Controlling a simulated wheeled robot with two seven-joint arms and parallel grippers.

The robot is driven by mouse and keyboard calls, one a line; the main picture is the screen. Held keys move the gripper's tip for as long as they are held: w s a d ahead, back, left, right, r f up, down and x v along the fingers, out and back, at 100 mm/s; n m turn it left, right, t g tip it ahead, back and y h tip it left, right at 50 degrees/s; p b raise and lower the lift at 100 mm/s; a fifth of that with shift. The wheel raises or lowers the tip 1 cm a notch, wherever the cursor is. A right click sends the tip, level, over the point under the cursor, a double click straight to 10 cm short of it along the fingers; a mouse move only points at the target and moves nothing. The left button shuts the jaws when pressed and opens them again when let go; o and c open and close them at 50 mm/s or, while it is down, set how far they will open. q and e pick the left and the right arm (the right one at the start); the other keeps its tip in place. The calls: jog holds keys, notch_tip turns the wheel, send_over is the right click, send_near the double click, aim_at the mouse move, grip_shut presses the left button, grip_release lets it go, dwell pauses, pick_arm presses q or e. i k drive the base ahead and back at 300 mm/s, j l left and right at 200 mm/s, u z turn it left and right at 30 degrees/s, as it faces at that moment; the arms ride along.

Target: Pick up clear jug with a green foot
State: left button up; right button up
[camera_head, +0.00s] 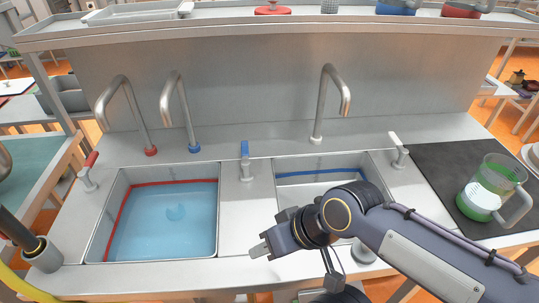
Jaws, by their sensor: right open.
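The clear jug (497,172) with a green foot stands upright on a black mat (440,165) at the right end of the counter. Its handle points to the lower right. My right arm comes in from the lower right and its gripper (260,250) is over the front counter between the two sinks, pointing left. It is open and empty, well to the left of the jug and not touching it. My left gripper is not in view.
A left sink (112,240) holds blue water. The right sink (330,162) is partly hidden by my arm. Several taps (327,100) stand behind them. A shelf (220,22) runs above. White plates (532,155) are beyond the mat's right edge.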

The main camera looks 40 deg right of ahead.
aim_at(497, 177)
jog(key=z, duration=0.45)
jog(key=j+z, duration=0.1)
jog(key=z, duration=0.3)
jog(key=j+z, duration=0.1)
jog(key=z, duration=0.8)
jog(key=j+z, duration=0.1)
jog(key=z, duration=0.75)
jog(key=k+z, duration=0.1)
jog(key=z, duration=0.3)
jog(key=u, duration=2.45)
jog(key=z, duration=2.35)
jog(key=i, duration=0.1)
